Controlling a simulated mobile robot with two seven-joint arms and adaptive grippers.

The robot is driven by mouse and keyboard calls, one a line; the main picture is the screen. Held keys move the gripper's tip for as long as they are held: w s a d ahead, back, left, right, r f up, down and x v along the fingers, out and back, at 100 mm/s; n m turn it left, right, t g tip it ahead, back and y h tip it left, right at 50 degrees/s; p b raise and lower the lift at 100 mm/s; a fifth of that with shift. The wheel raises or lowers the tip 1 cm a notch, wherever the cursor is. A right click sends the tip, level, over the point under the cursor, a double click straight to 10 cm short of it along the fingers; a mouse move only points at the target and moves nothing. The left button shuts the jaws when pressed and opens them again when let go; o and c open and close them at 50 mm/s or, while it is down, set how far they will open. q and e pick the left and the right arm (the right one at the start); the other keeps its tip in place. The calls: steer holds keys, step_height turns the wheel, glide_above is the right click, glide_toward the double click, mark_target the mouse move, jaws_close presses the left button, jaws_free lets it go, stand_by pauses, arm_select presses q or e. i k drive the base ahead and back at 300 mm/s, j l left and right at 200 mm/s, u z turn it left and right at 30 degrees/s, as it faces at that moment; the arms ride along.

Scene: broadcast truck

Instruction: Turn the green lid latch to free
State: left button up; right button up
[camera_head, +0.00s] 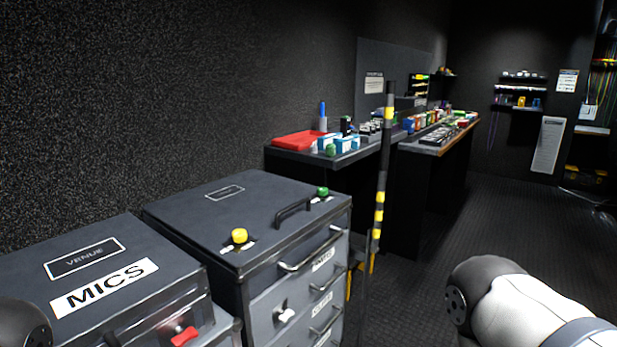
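The green lid latch (322,191) is a small knob on the top of a dark grey case (250,201), near its far right corner, with a small label beside it. A black handle (293,211) lies between it and a yellow latch (239,236) at the near edge of the same lid. The lid is down. Which way the green latch is turned is too small to tell. Neither of my grippers shows. Part of my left arm (22,325) is at the lower left edge and part of my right arm (505,300) at the lower right, both away from the latch.
A case marked MICS (130,250) with a red latch (185,336) stands at the left. The grey case has drawers with a white latch (285,315) in front. A black and yellow striped pole (379,200) stands just right of it. A bench (300,155) is behind; floor at right is clear.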

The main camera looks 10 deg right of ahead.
mark_target(321, 191)
steer(key=i+l+u, duration=0.3)
steer(key=l, duration=0.35)
steer(key=i+l+u, duration=0.15)
steer(key=l, duration=0.25)
steer(key=i+l+u, duration=0.1)
steer(key=i+l, duration=0.15)
steer(key=l, duration=0.15)
